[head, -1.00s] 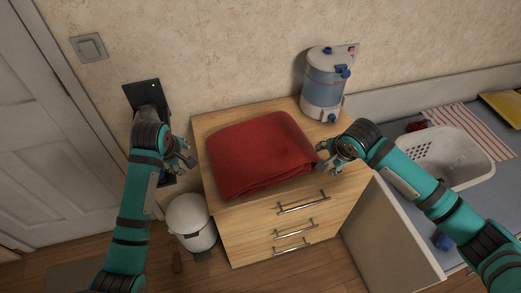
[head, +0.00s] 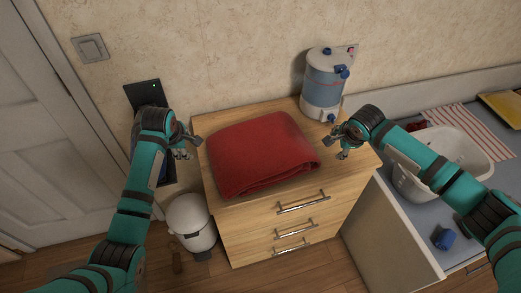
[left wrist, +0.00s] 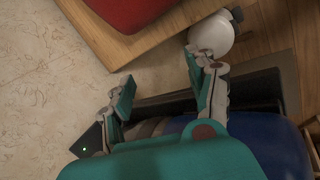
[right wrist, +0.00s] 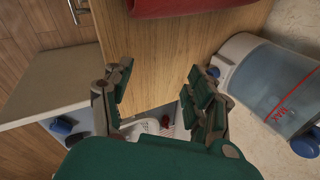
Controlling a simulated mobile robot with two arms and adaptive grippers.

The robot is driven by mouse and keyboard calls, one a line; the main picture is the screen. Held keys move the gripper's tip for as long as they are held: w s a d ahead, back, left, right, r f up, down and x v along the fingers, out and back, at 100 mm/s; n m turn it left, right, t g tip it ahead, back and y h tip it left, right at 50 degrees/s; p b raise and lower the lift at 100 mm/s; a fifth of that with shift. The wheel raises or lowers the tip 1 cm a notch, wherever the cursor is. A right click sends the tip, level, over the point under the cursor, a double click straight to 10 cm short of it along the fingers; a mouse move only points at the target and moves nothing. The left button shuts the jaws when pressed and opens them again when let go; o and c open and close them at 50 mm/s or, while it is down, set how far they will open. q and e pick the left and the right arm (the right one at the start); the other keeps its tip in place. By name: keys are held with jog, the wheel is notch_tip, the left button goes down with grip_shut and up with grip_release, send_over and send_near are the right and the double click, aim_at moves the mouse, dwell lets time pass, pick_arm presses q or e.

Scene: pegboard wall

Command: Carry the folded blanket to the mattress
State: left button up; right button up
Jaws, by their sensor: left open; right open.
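The folded red blanket (head: 260,152) lies flat on top of the wooden dresser (head: 352,178). My left gripper (head: 190,146) is open and empty, just left of the blanket and apart from it. My right gripper (head: 337,147) is open and empty, to the right of the blanket over the dresser's right side. A blanket edge shows at the top of the left wrist view (left wrist: 130,10) and of the right wrist view (right wrist: 175,6). No mattress is clearly visible.
A water dispenser (head: 324,85) stands at the dresser's back right. A white bin (head: 190,222) stands at the dresser's left. On the right are a white basket (head: 452,160), a striped cloth (head: 470,125) and a blue object (head: 443,237) on a grey-blue surface.

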jog(key=x, duration=0.8)
jog(key=shift+w+f, duration=0.25)
jog(key=shift+f, duration=0.1)
jog(key=shift+w+a+f, duration=0.1)
jog(key=shift+a, duration=0.15)
pick_arm(q)
jog(key=x, duration=0.9)
jog(key=shift+d, duration=0.15)
pick_arm(e)
jog(key=shift+a, duration=0.55)
